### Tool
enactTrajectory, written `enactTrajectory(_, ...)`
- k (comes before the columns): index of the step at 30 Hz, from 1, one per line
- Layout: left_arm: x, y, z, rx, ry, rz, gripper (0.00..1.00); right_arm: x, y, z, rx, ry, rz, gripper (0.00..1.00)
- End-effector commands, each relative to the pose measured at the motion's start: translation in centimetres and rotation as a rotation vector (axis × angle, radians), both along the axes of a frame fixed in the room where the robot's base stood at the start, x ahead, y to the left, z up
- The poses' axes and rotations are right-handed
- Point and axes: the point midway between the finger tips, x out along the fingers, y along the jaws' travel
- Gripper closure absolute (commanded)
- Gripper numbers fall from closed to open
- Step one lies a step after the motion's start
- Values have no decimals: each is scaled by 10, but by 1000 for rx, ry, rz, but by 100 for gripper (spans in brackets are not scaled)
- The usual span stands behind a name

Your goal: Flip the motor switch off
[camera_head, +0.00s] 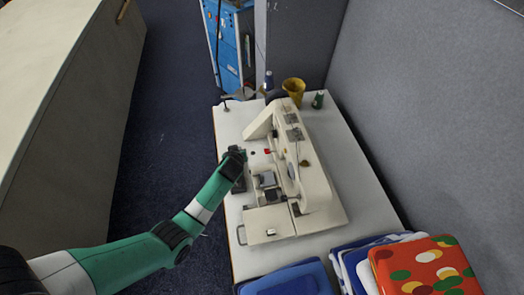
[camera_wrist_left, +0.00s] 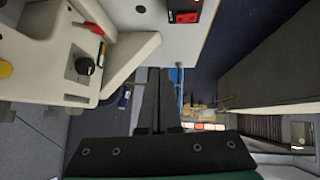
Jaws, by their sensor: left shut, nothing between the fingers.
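A small black switch box with a red rocker (camera_wrist_left: 186,15) shows at the top of the left wrist view, at the edge of the white table. I take it to be the motor switch; I cannot make it out in the head view, and its on or off position is unclear. My left gripper (camera_head: 239,184) is at the table's left edge, beside the cream sewing machine (camera_head: 315,185). In the left wrist view its dark fingers (camera_wrist_left: 154,78) are shut and empty, apart from the switch box. My right gripper is not in view.
The white table (camera_head: 348,155) has a yellow cup (camera_head: 294,87) and thread spools at its far end. Folded cloths (camera_head: 425,268) lie near its front. A grey partition (camera_head: 430,90) stands on the right. The dark floor (camera_head: 165,125) left of the table is clear.

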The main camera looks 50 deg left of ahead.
Motion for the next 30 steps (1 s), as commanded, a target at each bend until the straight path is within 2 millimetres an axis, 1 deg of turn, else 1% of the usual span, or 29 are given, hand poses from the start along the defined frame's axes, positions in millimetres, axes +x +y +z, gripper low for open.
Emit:
enactTrajectory(1, -13, 6, -17, -6, 16, 20, 100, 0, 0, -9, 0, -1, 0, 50)
enactTrajectory(3, -21, 12, -25, -9, 25, 37, 100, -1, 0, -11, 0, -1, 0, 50)
enactTrajectory(6, -25, 17, -26, -10, 25, 48, 100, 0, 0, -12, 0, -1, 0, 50)
enactTrajectory(13, -24, 17, -24, -9, 23, 47, 100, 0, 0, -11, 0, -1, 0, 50)
enactTrajectory(17, -22, 19, -29, -9, 23, 47, 100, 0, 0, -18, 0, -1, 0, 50)
enactTrajectory(20, -18, 25, -40, -9, 23, 47, 100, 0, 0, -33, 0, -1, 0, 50)
enactTrajectory(30, 6, 60, -86, -9, 20, 48, 100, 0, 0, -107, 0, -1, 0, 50)
